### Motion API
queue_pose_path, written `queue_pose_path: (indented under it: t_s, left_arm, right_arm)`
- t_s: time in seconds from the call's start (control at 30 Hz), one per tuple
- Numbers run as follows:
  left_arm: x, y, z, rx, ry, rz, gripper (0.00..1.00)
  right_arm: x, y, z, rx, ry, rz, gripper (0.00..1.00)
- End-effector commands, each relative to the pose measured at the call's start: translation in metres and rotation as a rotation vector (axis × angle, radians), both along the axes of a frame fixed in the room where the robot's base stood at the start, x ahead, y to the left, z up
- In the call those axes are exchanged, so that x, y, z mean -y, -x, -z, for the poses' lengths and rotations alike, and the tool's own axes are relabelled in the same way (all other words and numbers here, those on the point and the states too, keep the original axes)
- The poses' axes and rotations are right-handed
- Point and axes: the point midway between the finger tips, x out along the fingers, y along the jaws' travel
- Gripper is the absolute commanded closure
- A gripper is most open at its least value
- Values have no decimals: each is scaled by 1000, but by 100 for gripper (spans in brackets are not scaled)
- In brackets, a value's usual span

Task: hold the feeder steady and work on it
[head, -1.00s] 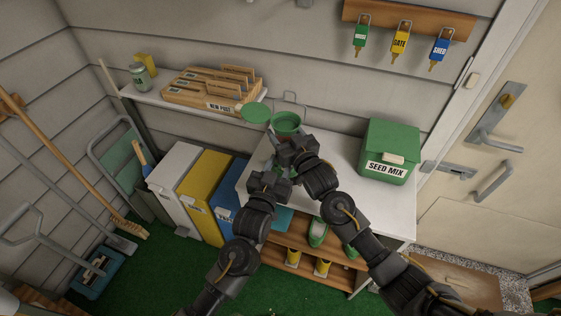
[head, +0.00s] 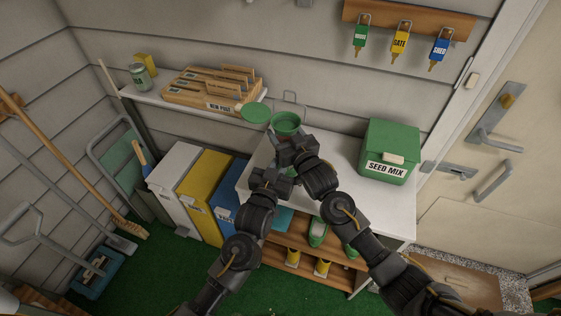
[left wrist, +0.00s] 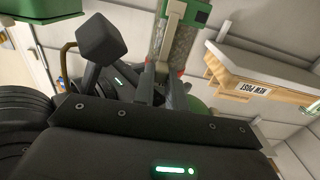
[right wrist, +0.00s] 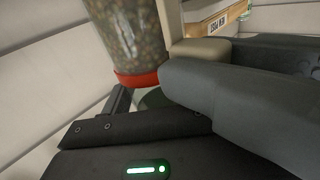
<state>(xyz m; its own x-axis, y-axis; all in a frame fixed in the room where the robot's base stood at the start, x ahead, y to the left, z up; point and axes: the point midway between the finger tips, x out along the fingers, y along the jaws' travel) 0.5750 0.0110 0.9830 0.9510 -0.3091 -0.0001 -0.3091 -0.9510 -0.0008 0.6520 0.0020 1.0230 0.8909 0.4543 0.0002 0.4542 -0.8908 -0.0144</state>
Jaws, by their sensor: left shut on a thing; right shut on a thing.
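The feeder is a clear tube of seed with a red base ring; it fills the upper left of the right wrist view (right wrist: 128,35) and also shows in the left wrist view (left wrist: 183,45). In the head view its green open top (head: 287,123) stands above my grippers, with a round green lid (head: 255,112) to its left. My right gripper (head: 282,157) covers most of the tube and is shut by its lower part. My left gripper (head: 280,180) is lower and shut at the feeder's side, by a beige strip (left wrist: 168,35). The exact contacts are hidden.
A green SEED MIX box (head: 388,152) stands right on the white table (head: 345,165). A wall shelf (head: 190,107) with a wooden NEW POST rack (head: 205,90) is at the back left. White, yellow and blue bins (head: 205,195) stand left of the table.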

Motion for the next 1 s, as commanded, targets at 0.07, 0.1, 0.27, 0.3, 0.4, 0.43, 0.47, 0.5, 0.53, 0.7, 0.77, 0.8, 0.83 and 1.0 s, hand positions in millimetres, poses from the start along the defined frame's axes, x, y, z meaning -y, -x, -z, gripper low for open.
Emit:
queue_pose_path:
  t_s: [0.07, 0.1, 0.27, 0.3, 0.4, 0.43, 0.47, 0.5, 0.53, 0.7, 0.77, 0.8, 0.83, 1.0]
  left_arm:
    - [-5, -2, 0, 1, -2, -1, 100]
    - [-9, -3, 1, 1, -3, -1, 100]
    - [-30, -10, 0, 1, -3, -1, 100]
    - [-31, -10, 0, 1, -1, -1, 100]
    - [-31, -10, 0, 0, 1, -2, 100]
    - [-32, -10, 0, 0, 1, -3, 100]
    - [-32, -10, 0, 0, 0, -3, 100]
    - [-32, -10, 0, 0, 0, -3, 100]
    - [-32, -10, 0, 0, 0, -4, 86]
    - [-31, -10, 0, 0, 0, -2, 64]
    - [-31, -10, 0, 0, 0, -2, 64]
    - [-31, -10, 0, 0, 0, -2, 64]
    - [-31, -10, 0, 0, 0, -2, 64]
    - [-31, -8, 0, 0, 0, -1, 64]
  right_arm:
    - [0, 0, 1, -1, 0, 1, 67]
    - [0, 0, 1, -1, 0, 1, 67]
    - [0, 0, 1, -1, 0, 1, 67]
    - [0, 0, 1, -1, 0, 1, 67]
    - [1, 0, 1, -1, 0, 1, 67]
    - [1, 0, 1, -1, 0, 2, 67]
    - [1, 0, 1, -1, 0, 2, 67]
    - [1, 0, 1, -1, 0, 2, 67]
    - [1, 0, 1, -1, 0, 2, 67]
    - [1, 0, 1, -1, 0, 2, 67]
    - [1, 0, 1, -1, 0, 2, 67]
    - [1, 0, 1, -1, 0, 2, 67]
    - [1, 0, 1, -1, 0, 1, 67]
    - [0, 0, 1, -1, 0, 1, 67]
